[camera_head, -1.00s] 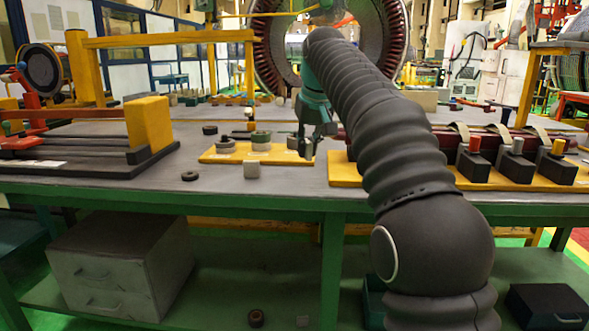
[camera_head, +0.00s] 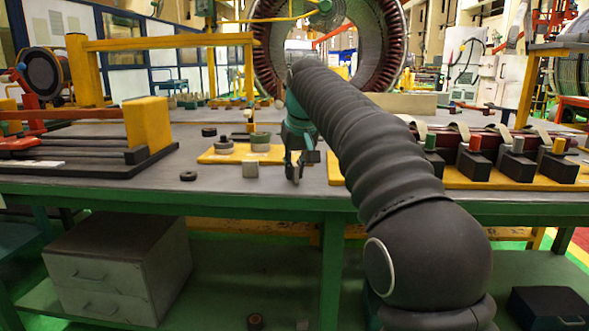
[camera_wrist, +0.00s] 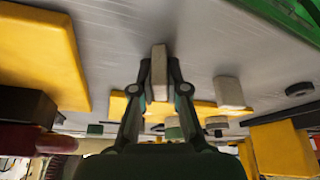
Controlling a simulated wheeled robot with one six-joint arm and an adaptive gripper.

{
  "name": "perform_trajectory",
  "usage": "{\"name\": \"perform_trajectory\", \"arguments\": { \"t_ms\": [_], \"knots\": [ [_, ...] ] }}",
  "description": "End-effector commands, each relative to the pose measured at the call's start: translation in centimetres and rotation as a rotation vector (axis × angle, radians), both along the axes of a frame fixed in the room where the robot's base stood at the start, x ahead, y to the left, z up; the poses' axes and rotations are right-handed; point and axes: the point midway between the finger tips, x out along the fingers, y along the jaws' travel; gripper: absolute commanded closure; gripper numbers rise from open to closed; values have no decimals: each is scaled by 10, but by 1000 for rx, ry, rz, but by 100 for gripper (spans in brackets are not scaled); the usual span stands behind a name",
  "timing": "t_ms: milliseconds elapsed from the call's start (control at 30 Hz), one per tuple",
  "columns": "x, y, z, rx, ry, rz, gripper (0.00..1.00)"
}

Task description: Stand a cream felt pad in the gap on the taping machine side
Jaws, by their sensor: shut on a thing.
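My gripper (camera_head: 294,165) is over the front part of the workbench, right of a small pale block (camera_head: 251,170). It is shut on a cream pad (camera_wrist: 159,72), which stands out lengthwise between the two fingertips in the wrist view. In the head view the pad is small and mostly merged with the fingers. The pale block also shows in the wrist view (camera_wrist: 228,92), apart from my gripper. I cannot make out the gap clearly; a ring-shaped machine (camera_head: 42,70) stands at the far left.
A yellow board (camera_head: 210,157) carries several tape rolls. A black roll (camera_head: 188,176) lies left of the pale block. A black fixture with a yellow block (camera_head: 148,124) stands at left. Capped black blocks (camera_head: 475,164) line a yellow board at right. A large stator ring (camera_head: 378,45) stands behind.

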Motion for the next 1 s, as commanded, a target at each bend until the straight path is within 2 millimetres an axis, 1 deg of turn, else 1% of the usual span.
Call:
{"name": "perform_trajectory", "arguments": {
  "t_ms": [33, 67, 100, 133, 400, 533, 667, 800, 1000],
  "knots": [
    [0, 0, -2, 0, 0, 0, 84],
    [0, 0, -1, 0, 0, 0, 77],
    [0, 0, -1, 0, 0, 0, 67],
    [0, 0, -1, 0, 0, 0, 62],
    [0, 0, 0, 0, 0, 0, 62],
    [-1, -1, 6, 0, -1, 0, 62],
    [-7, -3, 24, 1, -3, 0, 62],
    [-17, -6, 51, 1, -4, 0, 62],
    [-32, -12, 87, 1, -3, 1, 62]
  ]
}}
